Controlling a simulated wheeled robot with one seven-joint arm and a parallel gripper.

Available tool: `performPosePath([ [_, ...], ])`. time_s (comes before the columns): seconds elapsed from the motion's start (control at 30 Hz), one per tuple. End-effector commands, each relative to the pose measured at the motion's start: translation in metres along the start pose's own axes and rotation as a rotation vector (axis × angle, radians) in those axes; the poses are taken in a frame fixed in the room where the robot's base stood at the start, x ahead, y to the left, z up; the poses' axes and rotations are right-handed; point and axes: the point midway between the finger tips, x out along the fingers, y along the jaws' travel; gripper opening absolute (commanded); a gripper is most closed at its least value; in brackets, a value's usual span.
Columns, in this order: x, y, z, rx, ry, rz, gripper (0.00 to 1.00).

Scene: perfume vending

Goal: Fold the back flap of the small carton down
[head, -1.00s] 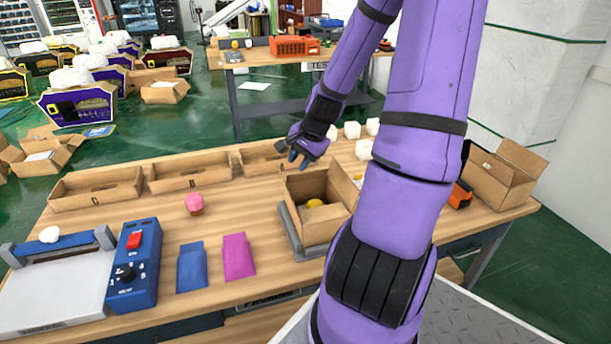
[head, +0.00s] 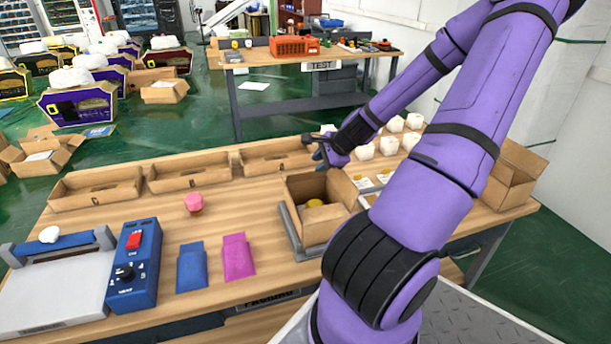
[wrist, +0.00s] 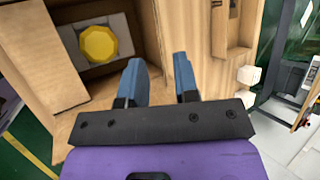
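The small carton (head: 318,226) stands open on the wooden table, with a yellow round item (head: 314,203) inside. In the wrist view the carton wall (wrist: 123,14) is at upper left, and the yellow item (wrist: 98,44) sits in a pale insert. My gripper (head: 318,161) is over the carton's back edge in the head view. In the wrist view my gripper (wrist: 160,72) has its two blue fingers apart, beside the carton. Nothing is clearly held between them. I cannot tell whether a finger touches the back flap, which is hard to make out.
Long shallow trays (head: 188,176) line the table's back edge. White blocks (head: 388,145) stand right of my gripper, and an open box (head: 511,180) stands at the right end. A pink item (head: 194,202), blue and magenta packets (head: 238,257) and a blue control box (head: 133,262) are left of the carton.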

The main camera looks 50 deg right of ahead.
Motion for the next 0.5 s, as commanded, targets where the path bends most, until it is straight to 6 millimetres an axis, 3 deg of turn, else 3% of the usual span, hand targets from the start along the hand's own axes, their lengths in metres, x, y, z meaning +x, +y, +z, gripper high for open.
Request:
performPosePath([
  [0.5,0.076,0.0,0.0,-0.001,-0.001,0.001,0.29],
])
